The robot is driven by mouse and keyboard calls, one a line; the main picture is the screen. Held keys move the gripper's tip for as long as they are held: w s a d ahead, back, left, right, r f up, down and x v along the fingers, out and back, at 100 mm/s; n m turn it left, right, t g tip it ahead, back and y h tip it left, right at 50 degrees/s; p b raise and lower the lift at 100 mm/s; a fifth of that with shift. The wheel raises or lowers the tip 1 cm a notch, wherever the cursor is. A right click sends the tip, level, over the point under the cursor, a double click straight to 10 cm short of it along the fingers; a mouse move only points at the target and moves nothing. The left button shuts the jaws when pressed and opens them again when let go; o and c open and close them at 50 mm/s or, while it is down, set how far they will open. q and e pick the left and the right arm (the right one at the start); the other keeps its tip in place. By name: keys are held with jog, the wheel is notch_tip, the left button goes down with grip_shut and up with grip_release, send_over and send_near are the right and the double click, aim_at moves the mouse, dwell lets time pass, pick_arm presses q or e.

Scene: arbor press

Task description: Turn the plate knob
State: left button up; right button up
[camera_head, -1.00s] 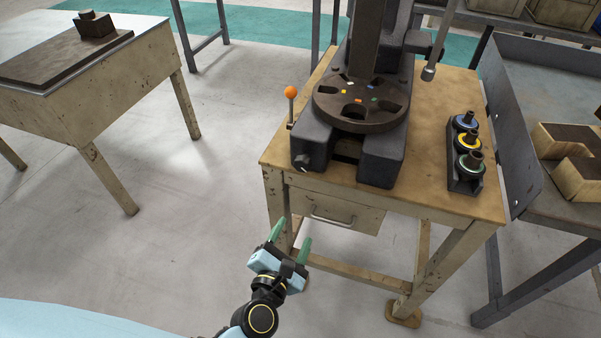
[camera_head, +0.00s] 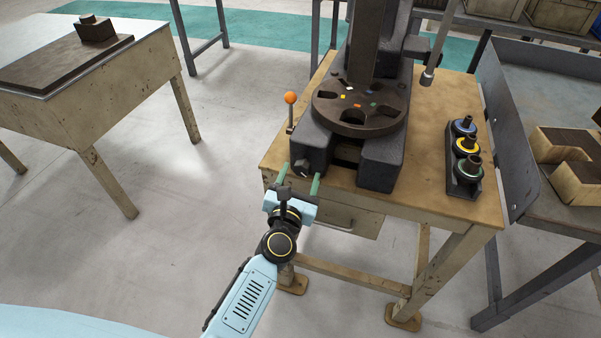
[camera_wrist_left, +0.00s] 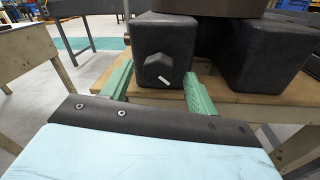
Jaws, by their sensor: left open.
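The plate knob (camera_head: 303,168) is a small dark faceted knob on the front face of the press base's left leg. In the left wrist view the knob (camera_wrist_left: 157,70) has a pale mark and sits between and beyond the fingers. The round dark plate (camera_head: 336,111) with slots and coloured marks lies on the press base above it. My left gripper (camera_head: 299,177) is open, its green fingers pointing at the leg's front, one on each side of the knob. They do not grip it; whether a fingertip touches the leg is unclear. My right gripper is not in view.
An orange-balled lever (camera_head: 290,98) stands just left of the press base (camera_head: 380,170). A rack (camera_head: 462,190) with several ringed tools is on the wooden table (camera_head: 425,175) at right. Floor is clear left of the table.

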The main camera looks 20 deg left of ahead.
pick_arm(q)
jog(key=shift+w, duration=0.55)
jog(key=c, duration=1)
